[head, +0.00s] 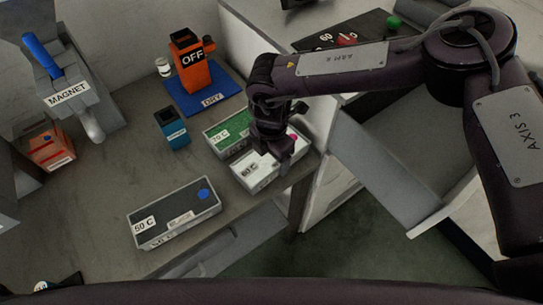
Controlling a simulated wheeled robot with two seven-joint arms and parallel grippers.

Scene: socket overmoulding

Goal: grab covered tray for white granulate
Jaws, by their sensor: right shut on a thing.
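A white-topped covered tray (254,183) stands near the right edge of the workbench, with a label on its top and a pink dot near its far right corner. My right gripper (279,158) comes down over the tray from above and is shut on it. The gripper hides the middle of the tray and the exact contact. The tray appears to rest on the bench. My left gripper is not in view.
A green-topped tray (229,134) stands right behind the white one. A black-topped tray (174,214) with a blue dot lies front left. An orange device (191,62) marked OFF stands on a blue base (205,97). A blue box (172,128) and a magnet unit (72,88) stand left.

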